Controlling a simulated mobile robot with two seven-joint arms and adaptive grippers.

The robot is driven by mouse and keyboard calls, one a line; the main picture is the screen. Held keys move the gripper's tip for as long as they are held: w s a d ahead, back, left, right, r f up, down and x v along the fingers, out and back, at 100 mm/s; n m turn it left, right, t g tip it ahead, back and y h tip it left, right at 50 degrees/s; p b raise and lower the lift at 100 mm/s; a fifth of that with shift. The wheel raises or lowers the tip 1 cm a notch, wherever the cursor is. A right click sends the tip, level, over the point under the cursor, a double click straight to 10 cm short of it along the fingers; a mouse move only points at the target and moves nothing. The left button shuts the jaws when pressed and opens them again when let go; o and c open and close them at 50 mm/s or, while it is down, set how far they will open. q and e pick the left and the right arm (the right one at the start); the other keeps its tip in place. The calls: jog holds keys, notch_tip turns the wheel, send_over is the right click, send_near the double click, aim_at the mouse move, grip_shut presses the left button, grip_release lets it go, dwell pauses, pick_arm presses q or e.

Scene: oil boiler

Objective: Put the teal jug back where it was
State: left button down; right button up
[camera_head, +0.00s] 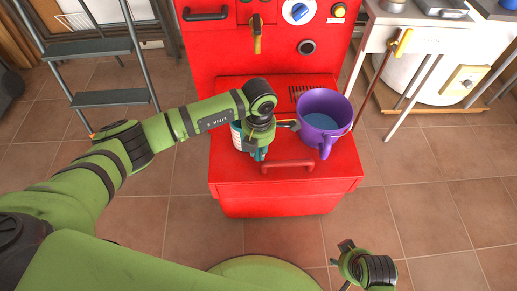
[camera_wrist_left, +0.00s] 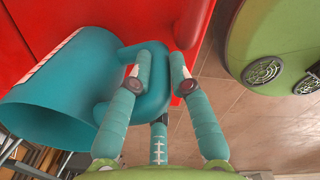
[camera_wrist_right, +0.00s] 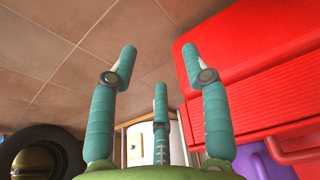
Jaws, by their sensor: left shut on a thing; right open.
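The teal jug (camera_head: 237,137) is at the left part of the red boiler's lower ledge in the head view, mostly hidden under my left forearm; I cannot tell whether it touches the ledge. It also shows in the left wrist view (camera_wrist_left: 55,110), with its wide mouth to the lower left. My left gripper (camera_head: 259,153) is shut on the jug's handle, its fingers on both sides of it in the left wrist view (camera_wrist_left: 159,72). My right gripper (camera_head: 342,262) is open and empty in front of the boiler, low right in the head view.
A purple jug (camera_head: 325,112) with bluish contents stands on the right part of the ledge, close to my left gripper. The red boiler (camera_head: 272,45) rises behind. A grey step ladder (camera_head: 110,97) stands left, a white table (camera_head: 420,35) right. The tiled floor (camera_head: 430,210) is clear at right.

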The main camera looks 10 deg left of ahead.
pick_arm(q)
jog(key=shift+f, duration=0.1)
pick_arm(e)
jog(key=shift+r, duration=0.15)
pick_arm(q)
jog(key=c, duration=1.1)
grip_release()
jog(key=shift+c, duration=0.2)
pick_arm(e)
jog(key=shift+r, duration=0.2)
jog(key=shift+w, duration=0.1)
pick_arm(q)
notch_tip(320, 180, up, 12)
jog(key=shift+s+r+p, duration=0.1)
jog(key=shift+p, duration=0.95)
pick_arm(e)
jog(key=f, duration=0.1)
jog(key=s+f, duration=0.1)
jog(key=f, duration=0.3)
jog(key=shift+s+d+f, duration=0.1)
jog(key=shift+s+f, duration=0.15)
jog(key=shift+s, duration=0.1)
pick_arm(q)
jog(key=shift+d, duration=0.1)
